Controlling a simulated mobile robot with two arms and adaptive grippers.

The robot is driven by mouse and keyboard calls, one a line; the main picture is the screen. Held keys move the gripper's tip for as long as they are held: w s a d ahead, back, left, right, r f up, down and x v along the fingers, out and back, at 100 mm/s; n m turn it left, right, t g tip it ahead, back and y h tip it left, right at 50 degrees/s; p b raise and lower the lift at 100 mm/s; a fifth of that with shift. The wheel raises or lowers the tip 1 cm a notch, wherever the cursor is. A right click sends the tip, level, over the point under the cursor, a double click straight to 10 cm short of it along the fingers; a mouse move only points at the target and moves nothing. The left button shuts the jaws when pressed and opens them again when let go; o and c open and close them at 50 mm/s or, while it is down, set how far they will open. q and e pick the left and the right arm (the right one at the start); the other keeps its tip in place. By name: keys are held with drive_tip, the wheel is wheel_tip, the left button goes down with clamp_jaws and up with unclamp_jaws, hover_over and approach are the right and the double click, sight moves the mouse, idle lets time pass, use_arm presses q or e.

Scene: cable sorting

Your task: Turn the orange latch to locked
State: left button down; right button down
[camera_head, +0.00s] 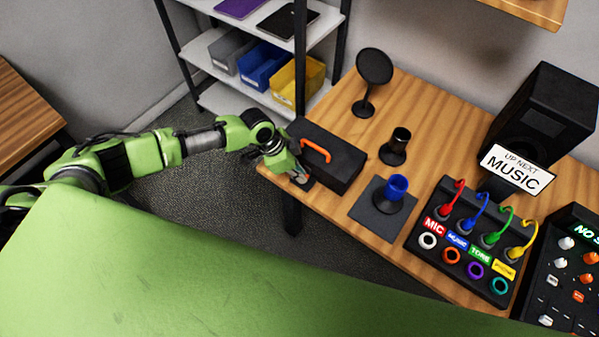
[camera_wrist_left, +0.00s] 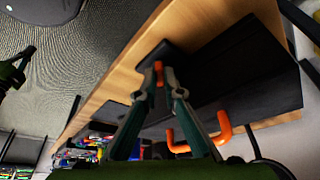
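A black case (camera_head: 333,158) with an orange handle (camera_head: 315,150) on it sits at the table's near left corner. In the left wrist view the dark case (camera_wrist_left: 245,75) fills the right side, and the bent orange handle (camera_wrist_left: 200,132) is right of the fingers. A small upright orange piece, which looks like the latch (camera_wrist_left: 158,68), shows between my left fingertips. My left gripper (camera_head: 299,177) is at the case's near left side, its fingers converging closely on that piece. Whether the latch is locked cannot be told. A dark and green part (camera_wrist_left: 14,75), possibly my right gripper, shows at the left edge.
A black round stand (camera_head: 374,68), a dark cup holder (camera_head: 396,146), a blue cup (camera_head: 397,187) on a dark mat (camera_head: 364,212) and a cable box (camera_head: 455,262) stand on the table (camera_head: 440,125). Shelves with bins (camera_head: 262,65) are behind.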

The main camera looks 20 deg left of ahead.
use_arm(q)
drive_tip(key=shift+s+r+n+p, duration=0.1)
drive_tip(key=shift+r+n+p, duration=0.1)
drive_tip(key=shift+n+p, duration=0.65)
drive_tip(key=n+p, duration=0.1)
drive_tip(key=p, duration=0.1)
drive_tip(key=n+t+y+p, duration=0.1)
drive_tip(key=n+p, duration=0.1)
drive_tip(key=p, duration=0.1)
drive_tip(key=shift+s+d+n, duration=0.15)
drive_tip(key=shift+d+n, duration=0.05)
drive_tip(key=shift+n, duration=0.05)
drive_tip(key=shift+n+t+y+p, duration=0.4)
drive_tip(key=shift+n+y+p, duration=0.1)
drive_tip(key=shift+n+p, duration=0.55)
drive_tip(key=shift+f+n+p, duration=0.15)
drive_tip(key=shift+n+p, duration=0.4)
drive_tip(key=shift+n, duration=0.2)
drive_tip(key=shift+y, duration=0.3)
drive_tip(key=c, duration=2.4)
unclamp_jaws()
drive_tip(key=shift+t, duration=0.3)
drive_tip(key=shift+c, duration=0.2)
